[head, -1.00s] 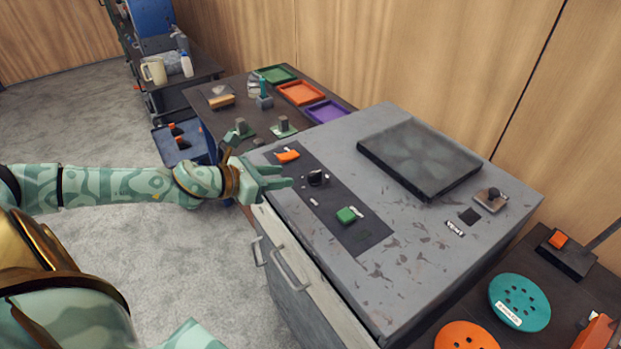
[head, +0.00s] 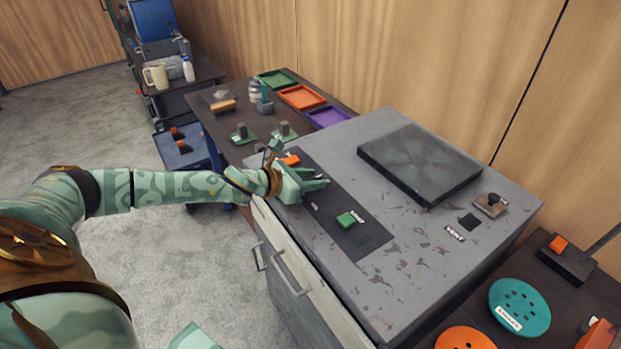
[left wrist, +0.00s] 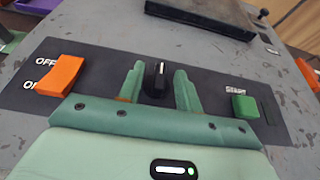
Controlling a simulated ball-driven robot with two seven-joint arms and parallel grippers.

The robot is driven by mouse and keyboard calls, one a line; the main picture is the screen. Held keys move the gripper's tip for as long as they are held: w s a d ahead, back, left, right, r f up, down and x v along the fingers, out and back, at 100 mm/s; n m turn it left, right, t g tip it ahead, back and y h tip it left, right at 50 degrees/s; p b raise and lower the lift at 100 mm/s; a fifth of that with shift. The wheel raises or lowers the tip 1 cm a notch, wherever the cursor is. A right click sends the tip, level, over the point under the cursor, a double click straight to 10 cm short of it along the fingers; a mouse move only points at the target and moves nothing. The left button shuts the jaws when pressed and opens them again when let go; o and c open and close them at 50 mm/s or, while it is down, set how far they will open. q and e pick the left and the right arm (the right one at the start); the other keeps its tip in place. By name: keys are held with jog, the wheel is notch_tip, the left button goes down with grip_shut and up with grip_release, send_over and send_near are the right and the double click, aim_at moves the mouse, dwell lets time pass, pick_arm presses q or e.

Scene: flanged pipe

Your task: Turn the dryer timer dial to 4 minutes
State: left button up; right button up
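The black timer dial (left wrist: 157,79) sits on the dark control panel (left wrist: 100,78) of the grey dryer (head: 330,245). Its white pointer line points roughly up in the left wrist view; no minute numbers are readable. My left gripper (left wrist: 160,82) is open, with one green finger on each side of the dial. Whether the fingers touch it I cannot tell. In the head view my left gripper (head: 316,184) is over the panel and hides the dial.
An orange switch marked OFF (left wrist: 61,75) is left of the dial and a green start button (left wrist: 245,106) is right of it. A dark square lid (head: 420,162) lies on the dryer top. Side tables hold coloured trays (head: 302,97) and discs (head: 519,304).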

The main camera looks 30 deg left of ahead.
pick_arm(q)
grip_shut()
